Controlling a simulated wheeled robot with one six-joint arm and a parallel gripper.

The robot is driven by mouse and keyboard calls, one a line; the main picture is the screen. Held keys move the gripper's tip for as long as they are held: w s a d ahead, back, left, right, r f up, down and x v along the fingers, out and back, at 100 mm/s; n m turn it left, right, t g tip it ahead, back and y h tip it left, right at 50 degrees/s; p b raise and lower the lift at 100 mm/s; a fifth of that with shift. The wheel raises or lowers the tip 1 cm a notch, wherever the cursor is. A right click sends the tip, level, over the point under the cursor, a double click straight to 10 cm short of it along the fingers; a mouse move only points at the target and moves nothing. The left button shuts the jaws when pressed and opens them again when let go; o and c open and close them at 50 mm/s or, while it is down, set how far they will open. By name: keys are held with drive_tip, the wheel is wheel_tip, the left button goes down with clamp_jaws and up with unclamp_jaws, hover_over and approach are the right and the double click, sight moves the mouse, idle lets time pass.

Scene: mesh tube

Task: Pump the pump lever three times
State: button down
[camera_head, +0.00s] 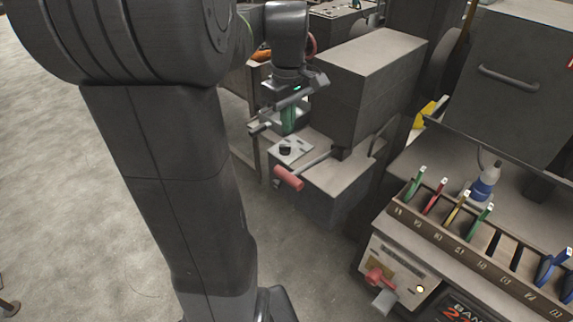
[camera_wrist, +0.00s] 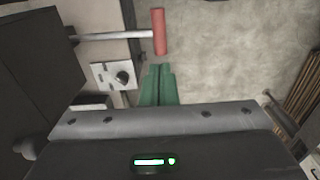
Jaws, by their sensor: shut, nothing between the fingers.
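The pump lever is a metal rod with a red cylindrical grip (camera_head: 288,178), sticking out from the front of a grey box-shaped machine (camera_head: 365,75). In the wrist view the red grip (camera_wrist: 158,32) stands at the top middle, with its rod running left to the machine. My gripper (camera_head: 288,126) is above and behind the lever in the head view, pointing down. Its green fingers (camera_wrist: 158,75) are shut together and hold nothing. They appear just short of the red grip in the wrist view, apart from it. The lever's height relative to the fingers is hard to tell.
A pale plate with a black knob (camera_head: 286,150) lies beside the lever. To the right is a bench with a rack (camera_head: 450,225) of coloured-handled tools, a bottle (camera_head: 485,182) and a red-handled switch (camera_head: 378,277). Open floor lies left of the lever.

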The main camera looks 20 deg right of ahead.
sight(288, 174)
wheel_tip(288, 174, down, 14)
idle(0.5)
